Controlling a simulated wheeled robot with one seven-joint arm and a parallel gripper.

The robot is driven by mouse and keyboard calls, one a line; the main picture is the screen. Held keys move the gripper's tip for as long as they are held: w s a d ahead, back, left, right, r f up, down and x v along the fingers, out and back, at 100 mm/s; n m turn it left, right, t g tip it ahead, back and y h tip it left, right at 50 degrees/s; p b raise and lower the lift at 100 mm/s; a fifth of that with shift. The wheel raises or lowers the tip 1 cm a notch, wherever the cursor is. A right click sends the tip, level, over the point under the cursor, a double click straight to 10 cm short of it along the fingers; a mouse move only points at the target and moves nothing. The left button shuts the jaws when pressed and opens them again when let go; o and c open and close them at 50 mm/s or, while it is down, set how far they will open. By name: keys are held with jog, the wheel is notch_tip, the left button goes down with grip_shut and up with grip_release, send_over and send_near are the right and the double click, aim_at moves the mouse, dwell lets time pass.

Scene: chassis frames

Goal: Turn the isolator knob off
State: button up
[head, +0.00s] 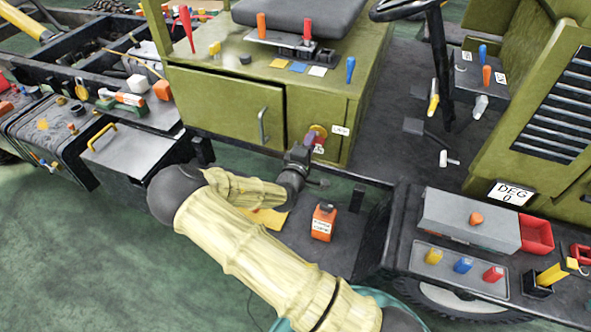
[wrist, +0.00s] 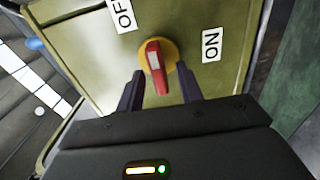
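The isolator knob (wrist: 155,66) has a red handle on a round yellow base, on an olive panel; it shows in the head view (head: 319,131), partly hidden by my gripper. In the wrist view, the handle runs nearly up and down, its lower end slightly right. The OFF label (wrist: 124,14) is above left of it and the ON label (wrist: 211,45) to its right. My gripper (wrist: 160,90), also in the head view (head: 309,142), is open. Its fingers are either side of the handle's lower end, with gaps visible; I cannot tell the depth.
The olive cabinet door (head: 228,112) with its handle is left of the knob. A steering column (head: 440,65) stands to the right. A grey toolbox (head: 468,219) is at lower right.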

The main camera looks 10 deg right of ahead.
jog(key=b+v, duration=0.1)
jog(key=v, duration=1.4)
jog(key=shift+s+a, duration=0.15)
jog(key=shift+s, duration=0.1)
jog(key=d+f+m+g+y+p, duration=0.2)
jog(key=d+f+m+g, duration=0.1)
jog(key=m+g, duration=0.25)
jog(key=s+d+r+m+g+y+p, duration=0.2)
jog(key=s+r+m+g+y+p, duration=0.1)
jog(key=s+r, duration=0.4)
jog(key=s+d+r+m+g+y+p, duration=0.3)
jog(key=s+r, duration=0.3)
jog(key=r, duration=0.6)
jog(key=shift+s+d+m+g+y+p, duration=0.25)
jog(key=shift+s+m+g+y+p, duration=0.1)
jog(key=shift+g+y+p, duration=0.3)
